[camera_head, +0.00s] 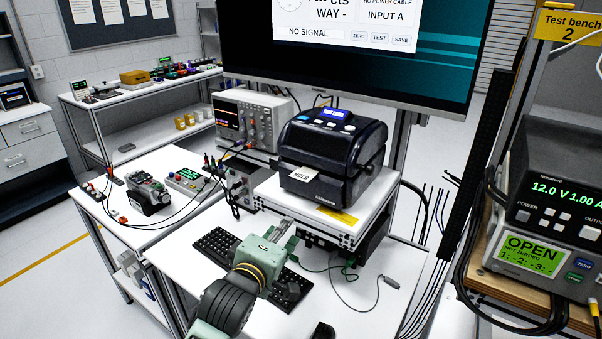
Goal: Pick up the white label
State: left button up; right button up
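The white label (302,174), printed "HOLD", sticks out of the front slot of the black label printer (331,145). The printer stands on a raised white stand (318,208) above the desk. My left gripper (284,232) is over the keyboard, below and in front of the label and apart from it. Its green body and grey fingers show, but whether the fingers are open or shut is unclear. I see nothing held in it. My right gripper is not in view.
A keyboard (215,243) lies under my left gripper, with a cable (350,300) to its right. An oscilloscope (245,118) stands left of the printer. A large monitor (440,75) hangs behind. A power supply (555,195) stands at right.

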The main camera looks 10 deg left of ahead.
aim_at(302, 175)
pick_arm(q)
notch_tip(302, 175, up, 8)
jog(key=w+d+n+t, duration=0.1)
jog(key=n+t, duration=0.1)
jog(key=n, duration=0.1)
jog(key=w+p, duration=0.4)
jog(key=w, duration=0.4)
jog(key=shift+d, duration=0.45)
jog(key=shift+s, duration=0.1)
grip_shut()
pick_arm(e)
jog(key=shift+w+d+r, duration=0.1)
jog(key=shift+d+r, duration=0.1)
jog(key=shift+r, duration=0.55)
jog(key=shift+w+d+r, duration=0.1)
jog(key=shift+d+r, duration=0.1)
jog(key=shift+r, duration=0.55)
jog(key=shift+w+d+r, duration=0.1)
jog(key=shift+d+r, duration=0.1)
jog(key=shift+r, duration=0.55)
